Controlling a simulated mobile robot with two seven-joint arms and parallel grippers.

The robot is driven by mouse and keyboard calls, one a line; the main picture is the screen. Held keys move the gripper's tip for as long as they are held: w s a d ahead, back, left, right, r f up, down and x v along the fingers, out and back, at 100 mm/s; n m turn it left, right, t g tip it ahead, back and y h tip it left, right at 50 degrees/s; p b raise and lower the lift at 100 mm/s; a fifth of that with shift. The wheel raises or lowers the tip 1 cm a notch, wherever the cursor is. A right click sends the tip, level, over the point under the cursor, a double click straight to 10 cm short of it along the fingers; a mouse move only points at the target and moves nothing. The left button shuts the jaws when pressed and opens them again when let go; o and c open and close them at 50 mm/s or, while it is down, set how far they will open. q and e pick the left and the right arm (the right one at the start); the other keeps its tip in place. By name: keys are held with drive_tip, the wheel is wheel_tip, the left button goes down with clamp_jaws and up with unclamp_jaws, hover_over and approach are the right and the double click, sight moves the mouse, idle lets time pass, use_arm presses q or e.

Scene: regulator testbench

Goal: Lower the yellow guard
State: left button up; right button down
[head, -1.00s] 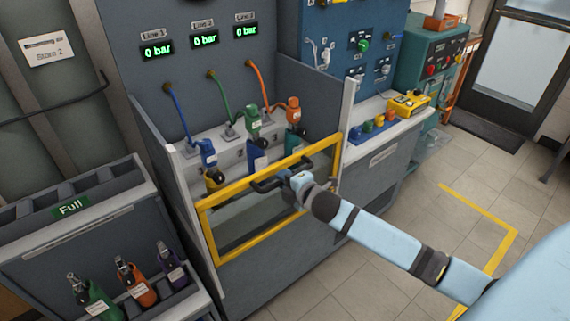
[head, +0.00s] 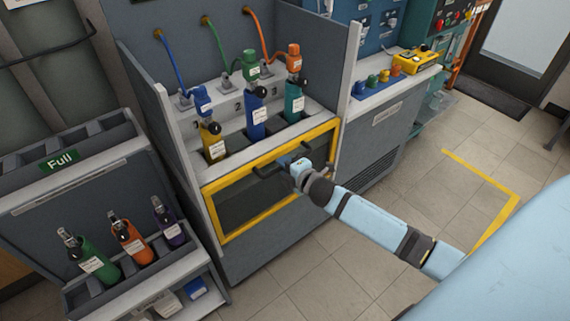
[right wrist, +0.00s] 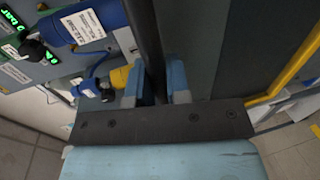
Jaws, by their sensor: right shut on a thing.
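The yellow guard (head: 236,172) is a yellow-edged panel on the front of the grey test bench. Its top edge sits about level with the front edge of the bottle shelf, and the bottles behind show above it. A dark bar handle (head: 265,170) runs along its upper part. My right gripper (head: 288,163) is shut on this handle. In the right wrist view the handle (right wrist: 149,45) passes between the two blue fingers (right wrist: 154,88), and part of the guard's yellow edge (right wrist: 292,68) shows at right. My left gripper is out of view.
Yellow, blue and teal bottles (head: 253,117) stand connected to hoses behind the guard. A rack (head: 105,168) with green, orange and purple bottles stands at left. A side counter (head: 385,115) with a yellow device (head: 415,61) is at right. The tiled floor in front is clear.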

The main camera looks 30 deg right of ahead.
drive_tip(key=c, duration=1.1)
unclamp_jaws()
drive_tip(key=shift+s, duration=0.15)
drive_tip(key=v, duration=1.3)
drive_tip(key=shift+s+p, duration=0.3)
drive_tip(key=shift+p, duration=0.15)
drive_tip(key=shift+r, duration=0.1)
